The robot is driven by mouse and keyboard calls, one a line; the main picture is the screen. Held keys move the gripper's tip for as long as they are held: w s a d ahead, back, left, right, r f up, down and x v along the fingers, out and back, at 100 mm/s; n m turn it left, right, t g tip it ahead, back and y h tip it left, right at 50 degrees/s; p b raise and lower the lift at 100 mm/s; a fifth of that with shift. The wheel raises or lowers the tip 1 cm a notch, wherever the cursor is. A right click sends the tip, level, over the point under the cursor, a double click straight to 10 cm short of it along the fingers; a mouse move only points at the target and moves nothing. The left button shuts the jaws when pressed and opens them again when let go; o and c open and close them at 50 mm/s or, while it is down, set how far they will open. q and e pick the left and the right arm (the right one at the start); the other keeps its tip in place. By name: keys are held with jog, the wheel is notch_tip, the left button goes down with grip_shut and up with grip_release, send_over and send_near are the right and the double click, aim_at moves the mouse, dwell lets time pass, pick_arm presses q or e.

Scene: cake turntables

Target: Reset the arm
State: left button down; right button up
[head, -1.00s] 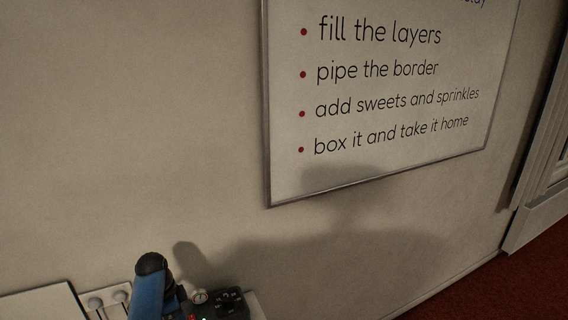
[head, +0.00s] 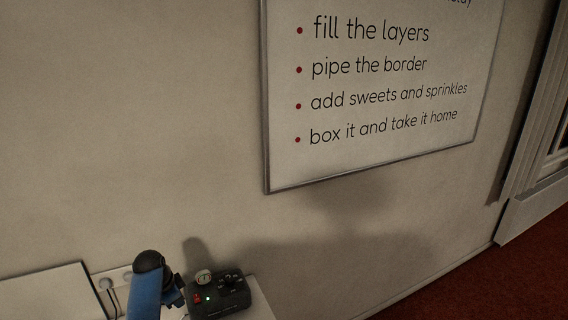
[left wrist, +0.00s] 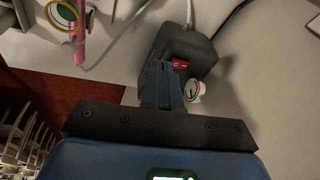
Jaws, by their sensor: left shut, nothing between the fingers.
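My blue left arm (head: 147,292), with a dark rounded joint at its top, rises at the bottom left of the head view, just left of a dark box (head: 220,298) with a gauge. In the left wrist view my left gripper (left wrist: 163,68) is shut and empty. Its dark blue fingers are together, over or close in front of a black box (left wrist: 190,52) with a red switch. I cannot tell whether they touch it. My right gripper is in neither view.
A whiteboard (head: 370,165) with a printed list hangs on the beige wall. A red floor (head: 480,285) and a white door or window frame (head: 530,205) are at right. The wrist view shows a pink handle (left wrist: 80,38), cables and chairs (left wrist: 25,135) at lower left.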

pick_arm(q)
jog(key=w+a+r+n+t+y, duration=0.1)
jog(key=w+a+r+n+t, duration=0.15)
jog(key=w+r+t, duration=0.3)
jog(key=s+d+n+t+y+b, duration=0.1)
jog(key=s+d+n+t+b, duration=0.35)
jog(key=s, duration=1.05)
jog(key=s+d+n+t+y+b, duration=0.15)
jog(key=s+d+n+t, duration=0.45)
jog(key=s, duration=0.8)
jog(key=s+f+m+b, duration=0.1)
jog(key=s+f, duration=0.1)
jog(key=s, duration=0.3)
jog(key=s+d+f+h+b, duration=0.1)
jog(key=s+f, duration=0.1)
jog(key=s, duration=0.3)
jog(key=s+d+f+m+g+h+b, duration=0.1)
jog(key=s+f, duration=0.2)
jog(key=s, duration=0.3)
jog(key=shift+d+m, duration=0.2)
jog(key=shift+m, duration=0.1)
jog(key=shift+h, duration=0.25)
